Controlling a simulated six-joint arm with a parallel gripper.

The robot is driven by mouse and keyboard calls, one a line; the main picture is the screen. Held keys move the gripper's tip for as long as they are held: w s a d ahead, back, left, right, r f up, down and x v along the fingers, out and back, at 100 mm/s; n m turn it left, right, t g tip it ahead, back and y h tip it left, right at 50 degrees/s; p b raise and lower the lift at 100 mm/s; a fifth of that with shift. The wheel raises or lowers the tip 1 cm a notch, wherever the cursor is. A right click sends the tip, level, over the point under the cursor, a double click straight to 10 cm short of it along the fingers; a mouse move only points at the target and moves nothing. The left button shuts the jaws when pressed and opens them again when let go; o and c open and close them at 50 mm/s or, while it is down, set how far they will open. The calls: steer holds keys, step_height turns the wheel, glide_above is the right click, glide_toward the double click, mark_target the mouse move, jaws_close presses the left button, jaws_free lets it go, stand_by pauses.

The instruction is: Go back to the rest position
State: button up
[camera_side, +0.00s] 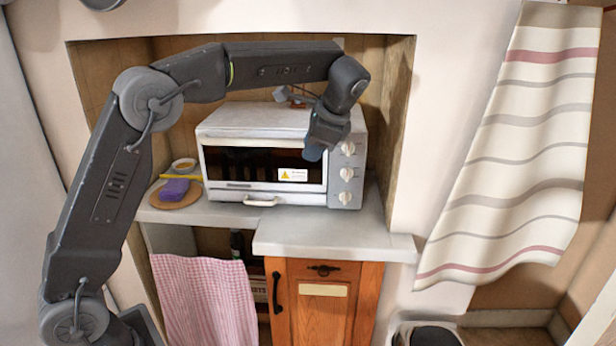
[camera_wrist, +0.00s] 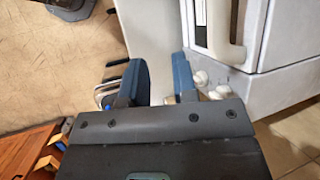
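My gripper (camera_side: 313,152) hangs in front of the white toaster oven (camera_side: 250,120), near the right side of its door, pointing down. In the wrist view my gripper (camera_wrist: 160,78) shows two blue-padded fingers spread apart with nothing between them. My arm reaches up from the lower left and bends over across the oven. Whether the gripper touches the oven cannot be told.
The oven stands on a pale counter (camera_side: 320,235) inside a wall niche. A purple block (camera_side: 174,190) lies on a round board (camera_side: 190,199) left of it. A checked cloth (camera_side: 205,300) hangs below. A striped curtain (camera_side: 535,140) is at right. The counter's front right is clear.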

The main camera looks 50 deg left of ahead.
steer(key=s+d+r+n+t+h, duration=0.1)
steer(key=s+d+n+t+h, duration=0.15)
steer(key=s, duration=0.75)
steer(key=s+d+r+n+t+h, duration=0.1)
steer(key=s+d+n+t+h, duration=0.15)
steer(key=s, duration=0.75)
steer(key=s+d+f+n+t, duration=0.1)
steer(key=s+d+f+n, duration=0.1)
steer(key=s+f, duration=0.3)
steer(key=s+n, duration=0.1)
steer(key=s, duration=0.2)
steer(key=shift+f+h, duration=0.35)
steer(key=shift+h, duration=0.05)
steer(key=shift+o, duration=0.3)
steer(key=shift+w, duration=0.1)
